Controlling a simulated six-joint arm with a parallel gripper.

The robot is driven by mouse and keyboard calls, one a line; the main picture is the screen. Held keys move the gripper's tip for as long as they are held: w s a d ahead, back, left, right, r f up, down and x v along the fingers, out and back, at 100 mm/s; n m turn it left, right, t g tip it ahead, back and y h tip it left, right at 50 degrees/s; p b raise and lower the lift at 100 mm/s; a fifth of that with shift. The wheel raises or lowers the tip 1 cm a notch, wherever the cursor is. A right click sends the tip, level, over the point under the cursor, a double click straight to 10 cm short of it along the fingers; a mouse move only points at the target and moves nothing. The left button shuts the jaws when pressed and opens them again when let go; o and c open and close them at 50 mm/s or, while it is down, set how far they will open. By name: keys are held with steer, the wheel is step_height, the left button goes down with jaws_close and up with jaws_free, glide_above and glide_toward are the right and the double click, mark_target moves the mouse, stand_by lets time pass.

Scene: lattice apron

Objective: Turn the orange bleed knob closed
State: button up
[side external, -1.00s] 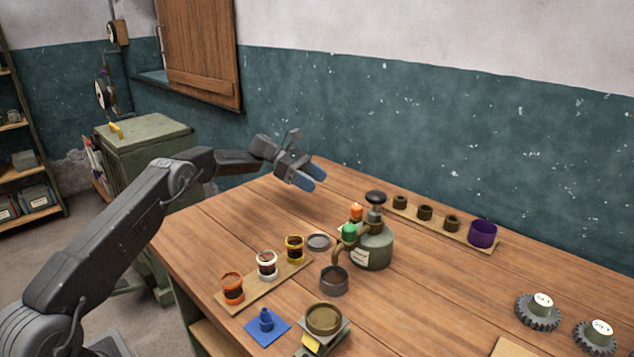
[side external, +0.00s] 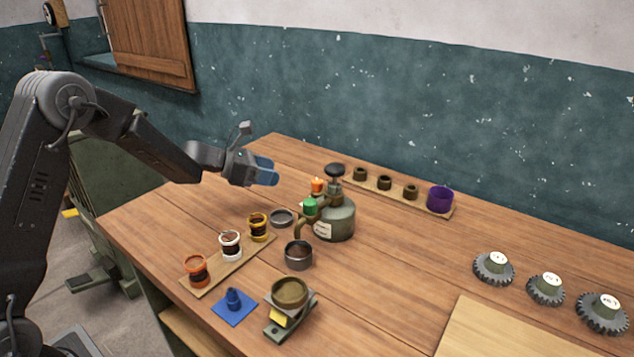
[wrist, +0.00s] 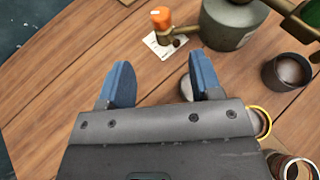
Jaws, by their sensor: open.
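The orange bleed knob (side external: 318,185) stands on the far-left side of a grey-green pump canister (side external: 336,220) with a black top knob. A green knob (side external: 310,206) sits nearer on the same canister. In the wrist view the orange knob (wrist: 161,17) shows at the top, beyond and between my fingertips, with a white tag (wrist: 160,45) below it. My gripper (side external: 266,172) is open and empty, left of the orange knob and apart from it. Its two blue fingers (wrist: 158,77) show in the wrist view.
A board with small dark cups and a purple cup (side external: 440,199) lies behind the canister. Jars on a board (side external: 228,262), a dark cup (side external: 298,256) and a blue piece (side external: 234,300) stand in front. Gears (side external: 545,288) lie at right.

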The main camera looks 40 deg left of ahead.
mark_target(314, 180)
steer(key=x, duration=1.3)
steer(key=shift+w+d+f, duration=0.1)
steer(key=shift+w+d, duration=0.15)
steer(key=c, duration=0.9)
steer(key=shift+h, duration=0.3)
steer(key=m+g+h, duration=0.2)
steer(key=m, duration=0.1)
steer(key=shift+a+f, duration=0.1)
steer(key=shift+a, duration=0.05)
steer(key=shift+m+g+h, duration=1)
steer(key=shift+m+g, duration=0.9)
steer(key=shift+g, duration=0.3)
steer(key=shift+m+g+h, duration=0.3)
steer(key=shift+m+g, duration=0.1)
